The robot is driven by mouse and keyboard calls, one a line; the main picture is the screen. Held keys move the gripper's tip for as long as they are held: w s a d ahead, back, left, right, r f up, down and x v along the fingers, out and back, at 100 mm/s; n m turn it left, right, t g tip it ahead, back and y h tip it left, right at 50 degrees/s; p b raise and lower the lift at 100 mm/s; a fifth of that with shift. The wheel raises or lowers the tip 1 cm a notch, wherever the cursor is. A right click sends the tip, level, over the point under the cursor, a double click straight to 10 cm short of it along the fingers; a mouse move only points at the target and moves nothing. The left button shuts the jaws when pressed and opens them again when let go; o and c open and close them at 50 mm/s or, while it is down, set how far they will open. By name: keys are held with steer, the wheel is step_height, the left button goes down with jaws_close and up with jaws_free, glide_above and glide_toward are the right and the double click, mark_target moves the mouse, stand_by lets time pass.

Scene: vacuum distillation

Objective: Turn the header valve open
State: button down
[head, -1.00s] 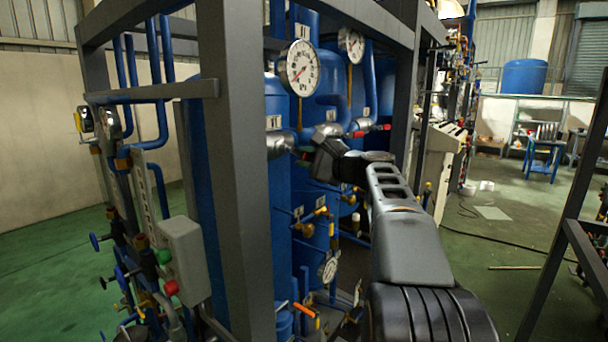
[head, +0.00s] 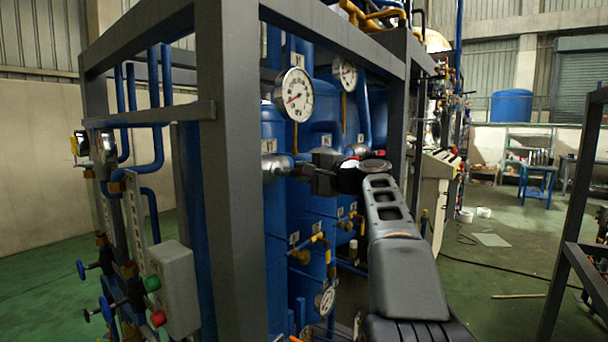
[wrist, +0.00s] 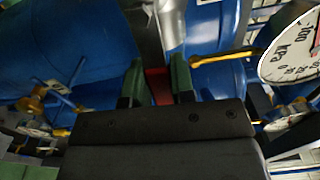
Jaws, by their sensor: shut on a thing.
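The header valve (head: 272,166) is a silver fitting at the front of the blue tank, below the large gauge. My gripper (head: 302,171) is right at it, reaching in from the right. In the wrist view my gripper (wrist: 158,84) has its two green-padded fingers on either side of a red handle (wrist: 159,86) and is shut on it. A silver pipe part (wrist: 171,28) shows just beyond the handle. In the head view my gripper hides the handle, so its angle there cannot be told.
A white dial gauge (head: 294,95) hangs above the valve. A grey frame post (head: 229,190) stands close on the left. A second silver valve (head: 352,163) with a red part is behind my arm. Open green floor (head: 480,285) lies to the right.

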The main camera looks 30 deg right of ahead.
steer(key=c, duration=1)
jaws_free()
steer(key=shift+o, duration=0.2)
steer(key=b+v, duration=0.2)
steer(key=v, duration=1.1)
steer(key=shift+s, duration=0.4)
steer(key=shift+d, duration=0.1)
